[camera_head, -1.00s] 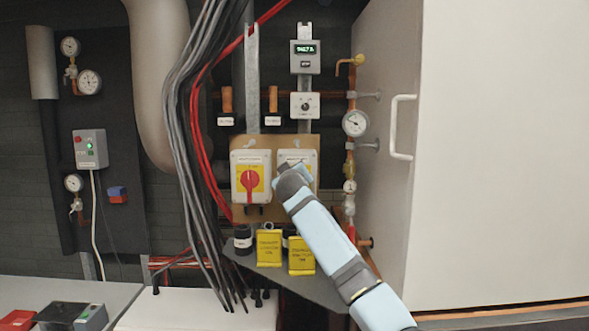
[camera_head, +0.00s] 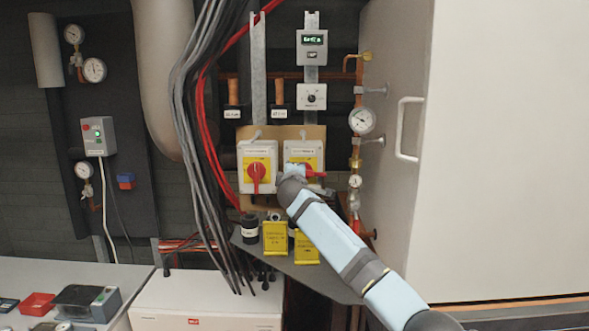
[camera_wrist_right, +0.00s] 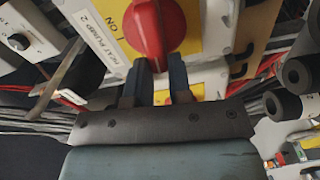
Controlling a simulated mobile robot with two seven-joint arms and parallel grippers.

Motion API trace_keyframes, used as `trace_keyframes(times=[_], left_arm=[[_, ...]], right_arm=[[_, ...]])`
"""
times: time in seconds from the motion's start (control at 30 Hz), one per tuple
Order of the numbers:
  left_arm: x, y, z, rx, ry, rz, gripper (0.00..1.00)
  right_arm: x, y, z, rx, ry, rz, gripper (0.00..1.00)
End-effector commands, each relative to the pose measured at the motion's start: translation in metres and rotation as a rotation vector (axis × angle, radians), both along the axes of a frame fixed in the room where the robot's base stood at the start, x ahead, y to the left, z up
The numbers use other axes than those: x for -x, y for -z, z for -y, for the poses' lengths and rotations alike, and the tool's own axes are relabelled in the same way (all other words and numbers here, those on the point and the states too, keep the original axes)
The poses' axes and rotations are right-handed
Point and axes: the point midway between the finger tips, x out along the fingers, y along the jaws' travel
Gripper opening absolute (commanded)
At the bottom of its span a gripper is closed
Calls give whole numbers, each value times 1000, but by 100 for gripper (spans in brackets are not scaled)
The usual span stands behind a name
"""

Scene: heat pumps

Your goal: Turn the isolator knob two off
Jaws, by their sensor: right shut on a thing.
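The heat pump 2 isolator (camera_head: 291,151) is the right one of two grey boxes with yellow plates. Its red knob (camera_head: 316,172) is partly hidden behind my right gripper (camera_head: 297,171) in the head view, and its visible red part lies sideways. In the right wrist view, the red knob (camera_wrist_right: 152,25) has its handle end between the dark fingers of my right gripper (camera_wrist_right: 160,78), which is shut on it. A label reading "HEAT PUMP 2" (camera_wrist_right: 84,38) and the word "ON" show beside the knob. My left gripper is out of view.
The left isolator (camera_head: 244,155) has its red knob upright, close beside. Yellow tags (camera_head: 275,238) hang below. Black and red cables (camera_head: 195,130) run down on the left. A copper pipe with a gauge (camera_head: 361,121) and a white cabinet (camera_head: 500,150) stand to the right.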

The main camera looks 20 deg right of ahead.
Motion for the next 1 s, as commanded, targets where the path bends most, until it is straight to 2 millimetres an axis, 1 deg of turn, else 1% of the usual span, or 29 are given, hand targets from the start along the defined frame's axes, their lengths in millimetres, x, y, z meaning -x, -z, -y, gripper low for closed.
trace_keyframes(times=[0.1, 0.33, 0.5, 0.83, 0.87, 0.9, 0.93, 0.97, 1.0], left_arm=[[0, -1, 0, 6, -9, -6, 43], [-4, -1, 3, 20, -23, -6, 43], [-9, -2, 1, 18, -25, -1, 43], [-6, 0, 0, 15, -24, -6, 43], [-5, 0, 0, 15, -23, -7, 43], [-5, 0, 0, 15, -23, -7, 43], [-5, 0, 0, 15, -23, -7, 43], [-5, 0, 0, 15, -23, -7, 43], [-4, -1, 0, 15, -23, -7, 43]], right_arm=[[0, 0, 0, 52, 0, -14, 0], [0, 3, 0, 111, 0, -31, 0], [0, 3, 0, 124, 0, -35, 0], [0, 3, 0, 125, 1, -35, 0], [0, 3, 0, 125, 1, -35, 26], [0, 3, 0, 124, 1, -35, 35], [0, 3, 0, 124, 1, -36, 42], [0, 3, 0, 124, 1, -36, 45], [0, 3, 0, 124, 1, -36, 45]])
